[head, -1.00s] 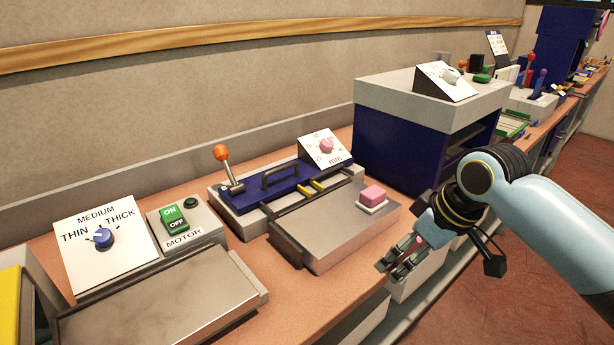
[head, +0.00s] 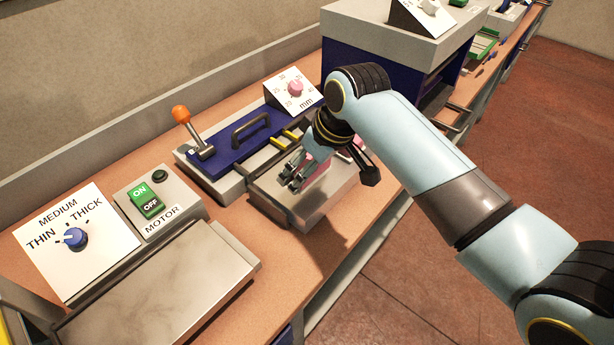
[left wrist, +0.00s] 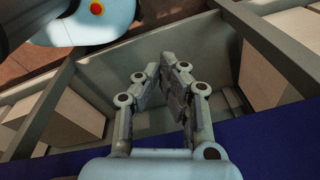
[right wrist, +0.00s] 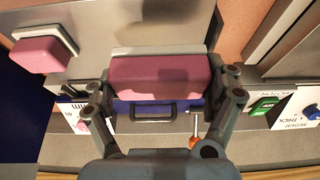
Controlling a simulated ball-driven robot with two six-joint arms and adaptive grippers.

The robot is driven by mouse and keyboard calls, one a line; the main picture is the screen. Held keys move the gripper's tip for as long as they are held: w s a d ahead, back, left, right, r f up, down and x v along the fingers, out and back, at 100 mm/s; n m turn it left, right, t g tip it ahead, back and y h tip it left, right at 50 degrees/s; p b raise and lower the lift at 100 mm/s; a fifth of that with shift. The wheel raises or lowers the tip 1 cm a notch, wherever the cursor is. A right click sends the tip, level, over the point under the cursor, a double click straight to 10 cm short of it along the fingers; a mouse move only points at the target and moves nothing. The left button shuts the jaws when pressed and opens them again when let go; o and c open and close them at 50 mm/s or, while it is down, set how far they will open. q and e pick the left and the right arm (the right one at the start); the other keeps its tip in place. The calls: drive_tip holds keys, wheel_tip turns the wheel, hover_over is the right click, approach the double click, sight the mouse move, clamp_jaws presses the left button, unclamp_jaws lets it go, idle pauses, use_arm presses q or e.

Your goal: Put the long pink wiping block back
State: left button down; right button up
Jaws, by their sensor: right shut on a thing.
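The long pink block (right wrist: 160,78) with a pale backing sits between the fingers of my right gripper (right wrist: 165,88), which is shut on it. In the head view my right gripper (head: 297,176) is over the metal plate (head: 345,190) of the middle machine, and a bit of the pink block (head: 318,170) shows behind its fingers. Whether the block touches the plate I cannot tell. A second, smaller pink block (right wrist: 40,55) on a pale base sits at the left in the right wrist view.
The machine has an orange-tipped lever (head: 181,115), a dark handle (head: 250,128) and a pink dial (head: 295,88). A motor switch box (head: 158,198) and thickness dial panel (head: 72,242) stand at the left. A blue and grey cabinet (head: 390,70) stands behind my right arm.

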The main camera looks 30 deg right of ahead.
sight(308, 181)
drive_tip(key=shift+w+a+f, duration=0.1)
drive_tip(key=shift+w+f, duration=0.05)
drive_tip(key=shift+f, duration=0.05)
wheel_tip(308, 181, down, 3)
drive_tip(key=shift+f, duration=0.2)
use_arm(q)
drive_tip(key=shift+s+r, duration=0.2)
drive_tip(key=shift+r, duration=0.05)
use_arm(e)
drive_tip(key=shift+f, duration=0.2)
drive_tip(key=o, duration=0.9)
use_arm(q)
drive_tip(key=shift+a, duration=0.1)
drive_tip(key=shift+w, duration=0.1)
use_arm(e)
drive_tip(key=shift+r, duration=0.15)
use_arm(q)
drive_tip(key=shift+w+r+p, duration=0.1)
drive_tip(key=shift+p, duration=0.2)
use_arm(e)
drive_tip(key=v, duration=1.2)
